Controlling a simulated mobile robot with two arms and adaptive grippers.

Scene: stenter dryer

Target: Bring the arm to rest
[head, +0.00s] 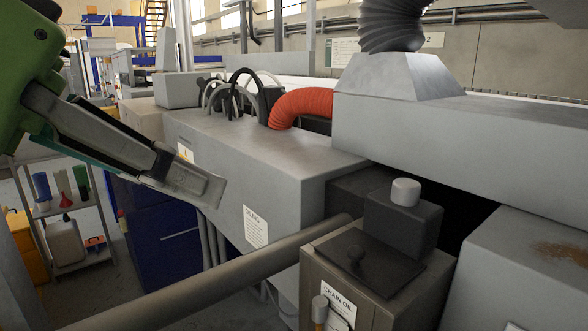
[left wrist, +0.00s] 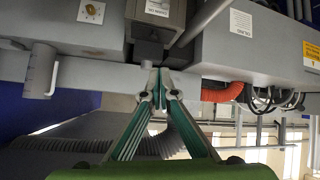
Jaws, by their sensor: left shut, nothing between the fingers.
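My left gripper (head: 202,184) comes in from the upper left in the head view, with a green body and grey fingers. Its fingers are shut and nothing is between them. It hangs in the air in front of the long grey machine housing (head: 265,165). In the left wrist view the green-lined fingers of the gripper (left wrist: 160,72) meet at the tips, with the dark box of the chain oil unit beyond them. My right gripper is in neither view.
The chain oil box (head: 335,285) with a dark lid and knob stands at the lower right. A grey pipe (head: 225,272) crosses the lower front. An orange hose (head: 300,106) bends into the machine. A shelf with bottles (head: 67,245) stands at the left.

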